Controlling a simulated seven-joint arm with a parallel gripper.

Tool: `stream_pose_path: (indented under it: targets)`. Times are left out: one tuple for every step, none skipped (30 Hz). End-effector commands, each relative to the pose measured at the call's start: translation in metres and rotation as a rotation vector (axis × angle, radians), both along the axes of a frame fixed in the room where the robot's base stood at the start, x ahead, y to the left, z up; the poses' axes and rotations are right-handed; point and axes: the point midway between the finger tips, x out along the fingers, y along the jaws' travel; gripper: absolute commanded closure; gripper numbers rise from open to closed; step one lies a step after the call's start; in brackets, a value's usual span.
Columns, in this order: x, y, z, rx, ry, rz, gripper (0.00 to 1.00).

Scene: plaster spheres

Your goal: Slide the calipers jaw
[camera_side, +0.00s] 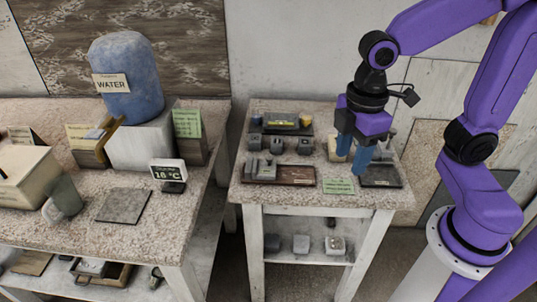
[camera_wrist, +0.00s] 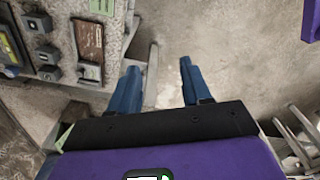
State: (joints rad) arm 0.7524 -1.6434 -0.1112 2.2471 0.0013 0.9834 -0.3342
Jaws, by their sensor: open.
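My gripper (camera_side: 349,166) points down at the right part of the small table in the side view. Its two blue fingers are apart with nothing between them. In the wrist view my gripper (camera_wrist: 160,66) has floor behind the gap between its fingers, and the tabletop lies to the left. A grey piece with upright parts (camera_side: 260,168), possibly the calipers, is at the left end of a reddish-brown board (camera_side: 299,175). It also shows in the wrist view (camera_wrist: 88,71), apart from the fingers. It is too small to tell its jaw position.
Several grey blocks (camera_side: 278,142) and a dark item with yellow (camera_side: 283,121) stand behind the board. A green card (camera_side: 338,187) and a dark tray (camera_side: 381,176) are to its right. A bigger table (camera_side: 150,230) stands left, across a gap.

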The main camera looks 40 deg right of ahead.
Motion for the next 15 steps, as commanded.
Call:
stream_pose_path:
  targets:
    - [0.02,0.006,0.002,-0.004,0.001,0.016,0.52]
    - [0.03,0.009,0.004,-0.004,0.001,0.031,0.52]
    - [0.044,0.012,0.006,-0.006,0.001,0.05,0.52]
    - [0.055,0.015,0.007,-0.007,0.001,0.065,0.52]
    - [0.066,0.016,0.008,-0.009,0.001,0.079,0.52]
    - [0.08,0.018,0.009,-0.01,0.001,0.098,0.52]
    - [0.091,0.019,0.01,-0.012,0.003,0.113,0.52]
    - [0.102,0.02,0.01,-0.012,0.002,0.128,0.52]
    - [0.117,0.02,0.011,-0.013,0.002,0.147,0.52]
    - [0.128,0.02,0.011,-0.014,0.003,0.161,0.52]
    - [0.138,0.019,0.011,-0.015,0.005,0.175,0.52]
    - [0.153,0.018,0.011,-0.016,0.004,0.194,0.52]
    - [0.164,0.016,0.011,-0.016,0.005,0.209,0.52]
    - [0.174,0.014,0.011,-0.017,0.006,0.222,0.52]
    - [0.187,0.012,0.01,-0.018,0.007,0.242,0.52]
